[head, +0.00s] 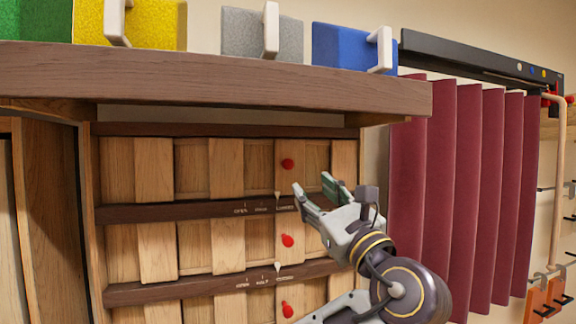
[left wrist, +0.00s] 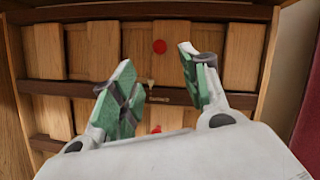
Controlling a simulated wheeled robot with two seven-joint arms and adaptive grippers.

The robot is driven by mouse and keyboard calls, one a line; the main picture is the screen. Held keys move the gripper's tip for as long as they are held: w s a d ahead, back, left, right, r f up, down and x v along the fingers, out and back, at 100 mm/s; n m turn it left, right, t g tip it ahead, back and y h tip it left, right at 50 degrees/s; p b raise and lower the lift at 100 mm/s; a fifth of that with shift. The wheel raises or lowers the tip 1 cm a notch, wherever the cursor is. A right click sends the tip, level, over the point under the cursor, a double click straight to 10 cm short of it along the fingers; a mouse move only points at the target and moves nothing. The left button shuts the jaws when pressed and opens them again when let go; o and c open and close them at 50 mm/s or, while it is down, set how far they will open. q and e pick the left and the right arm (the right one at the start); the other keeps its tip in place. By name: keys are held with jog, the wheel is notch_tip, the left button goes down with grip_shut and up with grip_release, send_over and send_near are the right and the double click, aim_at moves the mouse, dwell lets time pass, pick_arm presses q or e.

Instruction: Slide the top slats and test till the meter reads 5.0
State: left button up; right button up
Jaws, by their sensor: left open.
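The top row of wooden slats (head: 231,165) fills the top of the cabinet, with a red knob (head: 287,163) toward its right side. Below it, a dark rail (head: 180,212) carries small markings, and a pale pointer (head: 277,194) stands near the rightmost one. My left gripper (head: 311,182) is open and empty in front of the slats, just right of and below the top knob in the head view. In the left wrist view, the top red knob (left wrist: 159,46) shows between the two green-padded fingers, apart from both. No meter is in view.
Two lower red knobs (head: 288,240) (head: 287,310) sit on the slat rows below. A brown shelf (head: 200,80) juts out above, bearing green, yellow, grey and blue blocks with pale handles. A maroon curtain (head: 465,180) hangs at the right. Hooks line the far-right wall.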

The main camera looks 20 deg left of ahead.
aim_at(290, 166)
pick_arm(q)
jog(key=p+x, duration=0.3)
jog(key=x, duration=0.9)
jog(key=shift+w+a+r+p, duration=0.1)
jog(key=shift+w+a+p, duration=0.1)
jog(key=shift+a+p, duration=0.1)
jog(key=shift+w+a+r, duration=0.2)
jog(key=shift+w+a, duration=0.1)
jog(key=shift+w, duration=0.15)
jog(key=shift+c, duration=0.6)
grip_shut()
